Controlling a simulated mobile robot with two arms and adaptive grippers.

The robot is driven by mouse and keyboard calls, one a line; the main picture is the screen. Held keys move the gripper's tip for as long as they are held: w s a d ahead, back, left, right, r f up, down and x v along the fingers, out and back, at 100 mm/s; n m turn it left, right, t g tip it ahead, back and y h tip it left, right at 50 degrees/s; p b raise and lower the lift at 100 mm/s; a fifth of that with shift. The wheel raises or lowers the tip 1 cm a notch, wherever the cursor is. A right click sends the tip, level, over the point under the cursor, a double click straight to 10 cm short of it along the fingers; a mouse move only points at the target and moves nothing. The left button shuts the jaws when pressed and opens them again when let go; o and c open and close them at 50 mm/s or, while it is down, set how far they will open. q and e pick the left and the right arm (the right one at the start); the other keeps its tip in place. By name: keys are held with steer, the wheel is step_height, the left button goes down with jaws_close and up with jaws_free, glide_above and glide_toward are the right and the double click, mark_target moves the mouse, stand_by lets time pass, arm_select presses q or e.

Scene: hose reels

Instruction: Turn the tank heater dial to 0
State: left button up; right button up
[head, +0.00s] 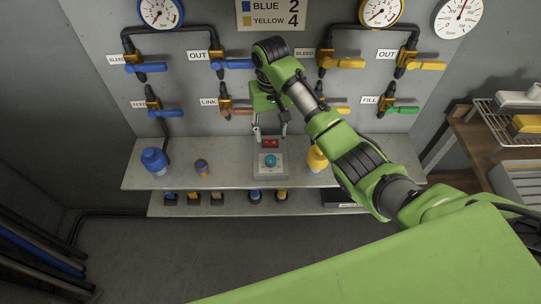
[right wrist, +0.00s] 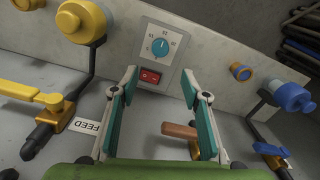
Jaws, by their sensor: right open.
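The teal tank heater dial (head: 270,160) sits on a pale plate on the grey counter in the head view. In the right wrist view the dial (right wrist: 160,47) is beyond the fingertips, with small marks around it; I cannot read its setting. A red switch (head: 270,143) is beside it and also shows in the right wrist view (right wrist: 149,77). My right gripper (head: 270,130) is above the switch and dial, pointing down. In the right wrist view its teal-padded fingers (right wrist: 160,80) are spread wide, empty and apart from the dial. My left gripper is not in view.
A blue knob (head: 154,160) and a small orange-blue fitting (head: 202,167) stand left on the counter; a yellow knob (head: 317,158) stands right of the dial. Several valve handles and gauges line the wall behind. A lower shelf holds small fittings.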

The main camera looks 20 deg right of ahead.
mark_target(270, 158)
step_height(270, 158, down, 13)
steer(key=shift+f+p, duration=0.1)
steer(key=shift+p, duration=0.4)
steer(key=c, duration=1.1)
